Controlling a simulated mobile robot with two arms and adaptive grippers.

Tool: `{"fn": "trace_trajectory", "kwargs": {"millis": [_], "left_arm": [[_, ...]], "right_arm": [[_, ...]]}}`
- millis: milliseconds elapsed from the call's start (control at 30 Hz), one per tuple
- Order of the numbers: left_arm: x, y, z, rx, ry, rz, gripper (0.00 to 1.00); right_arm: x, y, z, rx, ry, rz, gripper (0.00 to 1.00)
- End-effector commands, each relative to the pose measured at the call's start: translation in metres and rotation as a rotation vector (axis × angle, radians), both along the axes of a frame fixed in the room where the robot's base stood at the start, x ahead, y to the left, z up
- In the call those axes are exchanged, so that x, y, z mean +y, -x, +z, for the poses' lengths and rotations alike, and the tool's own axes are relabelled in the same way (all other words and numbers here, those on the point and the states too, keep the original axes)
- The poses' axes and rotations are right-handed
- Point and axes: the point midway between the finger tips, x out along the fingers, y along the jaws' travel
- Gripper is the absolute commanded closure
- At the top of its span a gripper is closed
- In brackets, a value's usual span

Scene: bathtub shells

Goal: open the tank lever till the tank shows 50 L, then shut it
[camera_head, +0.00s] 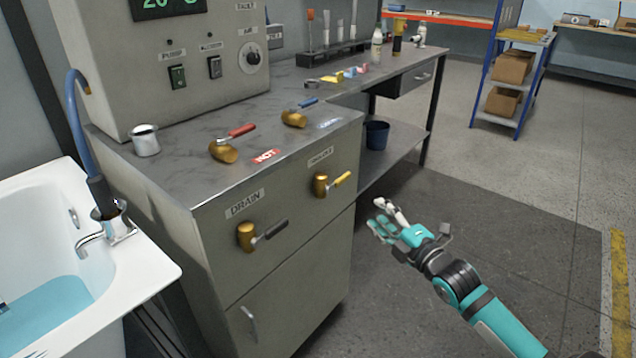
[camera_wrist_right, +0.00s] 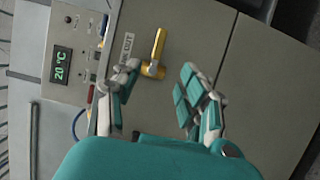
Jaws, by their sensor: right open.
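The lever with a yellow handle and brass body (camera_head: 330,183) is on the cabinet front, under a small label whose end reads "OUT" in the wrist view. Its handle points sideways to the right, along the panel. It also shows in the wrist view (camera_wrist_right: 156,52), ahead of and between my open fingers. My right gripper (camera_head: 380,218) is open and empty, to the right of the lever and apart from it in the head view. It also shows in the wrist view (camera_wrist_right: 158,82). No litre reading can be made out. My left gripper is not in view.
A black-handled lever (camera_head: 262,235) under "DRAIN" is on the same panel. Red (camera_head: 232,142) and blue (camera_head: 299,112) levers and a metal cup (camera_head: 145,140) are on the countertop. The bathtub (camera_head: 140,268) is at left. The floor right of the cabinet is open.

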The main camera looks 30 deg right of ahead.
Motion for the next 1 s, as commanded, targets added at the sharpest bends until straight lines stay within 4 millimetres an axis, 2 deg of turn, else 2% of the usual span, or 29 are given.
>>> {"fn": "trace_trajectory", "kwargs": {"millis": [167, 700, 900, 1000], "left_arm": [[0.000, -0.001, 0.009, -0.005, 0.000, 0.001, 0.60], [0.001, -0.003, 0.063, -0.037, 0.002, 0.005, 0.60], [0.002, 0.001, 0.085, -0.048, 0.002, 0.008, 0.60], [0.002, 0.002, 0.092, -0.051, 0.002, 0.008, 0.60]], "right_arm": [[0.000, -0.021, 0.002, -0.005, 0.000, -0.001, 0.58], [-0.001, -0.129, 0.000, -0.002, -0.003, -0.002, 0.58], [-0.001, -0.158, 0.000, -0.001, -0.003, -0.002, 0.58], [0.000, -0.167, 0.000, 0.000, -0.002, -0.001, 0.58]]}}
